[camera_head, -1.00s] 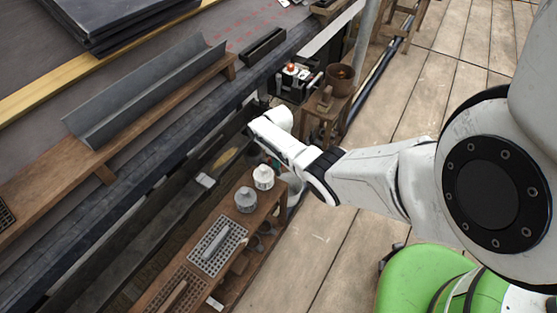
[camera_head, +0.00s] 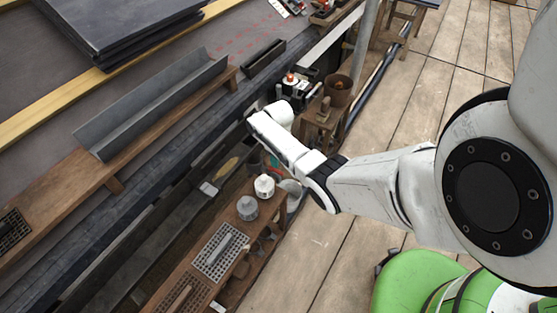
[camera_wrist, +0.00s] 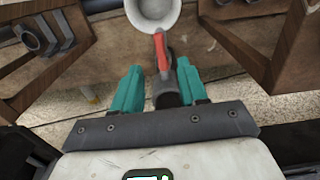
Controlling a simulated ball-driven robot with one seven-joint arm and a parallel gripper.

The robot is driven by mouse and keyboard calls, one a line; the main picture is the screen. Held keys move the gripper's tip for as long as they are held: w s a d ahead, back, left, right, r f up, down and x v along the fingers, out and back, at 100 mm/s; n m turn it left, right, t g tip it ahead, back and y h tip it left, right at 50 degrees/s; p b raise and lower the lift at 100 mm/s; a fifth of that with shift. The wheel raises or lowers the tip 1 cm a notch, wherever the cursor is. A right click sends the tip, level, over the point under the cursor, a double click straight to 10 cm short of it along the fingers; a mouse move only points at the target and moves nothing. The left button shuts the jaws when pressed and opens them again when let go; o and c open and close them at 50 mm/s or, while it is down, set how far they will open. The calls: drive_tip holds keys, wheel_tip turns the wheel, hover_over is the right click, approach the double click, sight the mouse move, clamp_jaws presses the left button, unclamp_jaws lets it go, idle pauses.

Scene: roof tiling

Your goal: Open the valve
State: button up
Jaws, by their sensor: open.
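The valve shows in the wrist view as a red lever (camera_wrist: 161,52) on a dark pipe-like body (camera_wrist: 167,92). A pale grey round cup or bowl (camera_wrist: 153,10) is just beyond the lever. My gripper (camera_wrist: 160,82) is open, with one teal finger on each side of the dark body and the lever's near end. I cannot tell whether the fingers touch it. In the head view my gripper is mostly hidden behind my wrist; only a bit of teal shows, and the lever cannot be made out.
Wooden frames stand left (camera_wrist: 35,50) and right (camera_wrist: 265,40) in the wrist view. In the head view a low wooden shelf (camera_head: 190,283) holds a white pot (camera_head: 264,187), a grey pot (camera_head: 247,208) and a grid tray (camera_head: 220,252). Plank floor (camera_head: 335,240) is clear at right.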

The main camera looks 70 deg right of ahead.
drive_tip(key=shift+r+p, duration=0.65)
drive_tip(key=shift+r, duration=1.25)
